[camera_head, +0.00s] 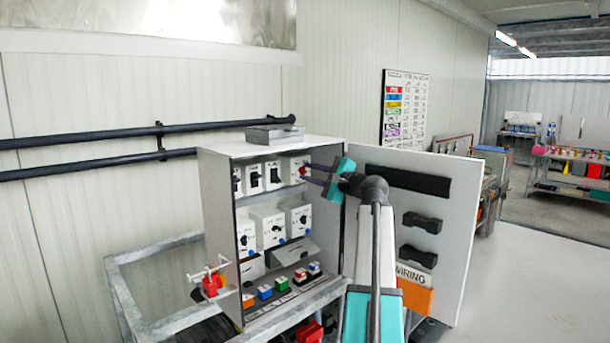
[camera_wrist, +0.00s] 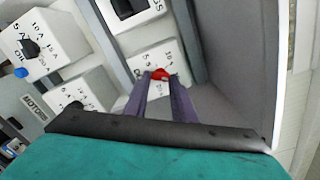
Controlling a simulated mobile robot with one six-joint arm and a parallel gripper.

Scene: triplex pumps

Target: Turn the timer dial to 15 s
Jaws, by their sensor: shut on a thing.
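The timer dial is a small red knob (camera_wrist: 160,74) on a white box (camera_wrist: 150,55) with printed numbers, partly legible in the wrist view. In the head view this box (camera_head: 289,164) is at the right end of the cabinet's upper row. My gripper (camera_wrist: 161,78) reaches into the cabinet and is shut on the red knob, with its two purple fingers on either side. In the head view my gripper (camera_head: 308,171) comes in from the right. The fingers hide part of the knob, and I cannot tell which number it points to.
Other white boxes with black knobs (camera_head: 253,176) stand close to the left. A second row (camera_head: 267,222) sits below. The open cabinet door (camera_head: 455,210) stands to the right of my arm. The cabinet's side wall (camera_wrist: 242,60) is close beside the fingers.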

